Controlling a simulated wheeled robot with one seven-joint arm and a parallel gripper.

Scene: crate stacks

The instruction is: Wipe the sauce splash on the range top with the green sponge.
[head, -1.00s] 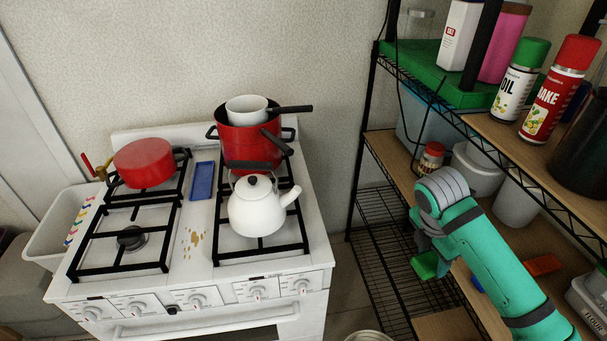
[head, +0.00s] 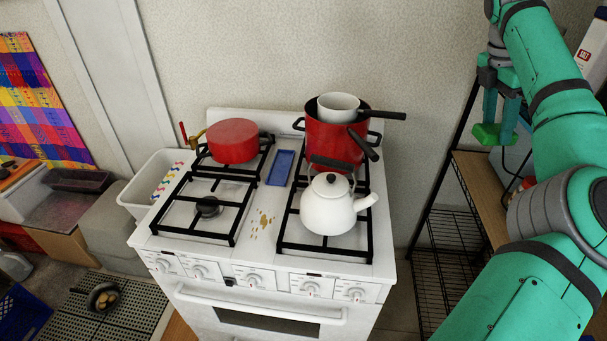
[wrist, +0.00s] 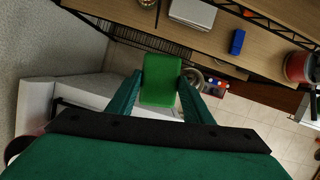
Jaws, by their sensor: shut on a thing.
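The sauce splash (head: 262,222) is a patch of brown-yellow spots on the white range top (head: 245,250), between the left and right burner grates. The green sponge (head: 493,134) is held up at the right, near the shelf rack, well above and to the right of the range. It also shows in the wrist view (wrist: 160,80), between the two fingers. My gripper (head: 497,115) is shut on the sponge and points down. The sponge touches nothing else that I can see.
A white kettle (head: 328,205) stands on the right grate, close to the splash. Behind it is a red pot (head: 335,135) with pans in it. A red pan (head: 232,141) and a blue tray (head: 280,167) sit at the back. The wire shelf (head: 455,225) stands at right.

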